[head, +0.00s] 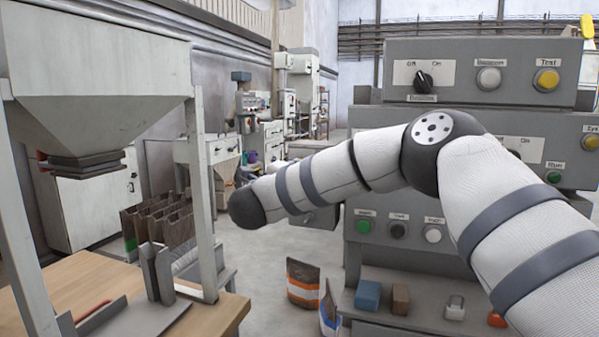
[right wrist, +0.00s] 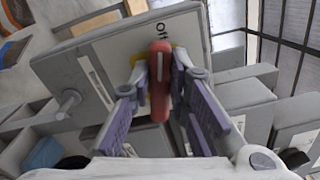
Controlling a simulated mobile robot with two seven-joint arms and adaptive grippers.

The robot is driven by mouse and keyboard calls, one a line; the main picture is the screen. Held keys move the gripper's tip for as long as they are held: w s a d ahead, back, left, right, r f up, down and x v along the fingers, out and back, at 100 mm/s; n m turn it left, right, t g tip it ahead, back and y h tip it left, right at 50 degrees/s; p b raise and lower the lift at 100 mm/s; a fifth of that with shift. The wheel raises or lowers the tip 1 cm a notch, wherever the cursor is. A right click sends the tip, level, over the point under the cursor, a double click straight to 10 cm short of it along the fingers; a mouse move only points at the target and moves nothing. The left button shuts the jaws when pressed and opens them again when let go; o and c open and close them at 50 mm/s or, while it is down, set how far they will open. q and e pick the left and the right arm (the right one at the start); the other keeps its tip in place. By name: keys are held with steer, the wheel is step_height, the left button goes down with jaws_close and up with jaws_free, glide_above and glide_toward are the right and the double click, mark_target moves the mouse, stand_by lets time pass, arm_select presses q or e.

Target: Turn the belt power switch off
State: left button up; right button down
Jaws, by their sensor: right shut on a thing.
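In the right wrist view, a red switch handle (right wrist: 159,103) stands out from a light plate (right wrist: 110,62) on a grey box. The word "Off" is printed on the plate near the handle's upper end, and the handle points about toward it. My right gripper (right wrist: 160,76) is shut on the red handle, one finger on each side. In the head view my right arm comes in from the right and reaches left across the control panel; its gripper and the red handle cannot be made out there. My left gripper is in neither view.
A grey control panel (head: 480,52) with a black knob (head: 424,82) and coloured buttons stands behind my arm. A hopper (head: 100,60) stands over a wooden table (head: 95,272) at the left. Small blocks lie on a shelf (head: 430,325) below the panel. A bag (head: 303,284) stands on the floor.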

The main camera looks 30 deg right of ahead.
steer(key=shift+d+f+n, duration=0.1)
steer(key=shift+f+n, duration=0.1)
steer(key=shift+n, duration=1.2)
steer(key=c, duration=1.5)
jaws_free()
steer(key=v, duration=1.2)
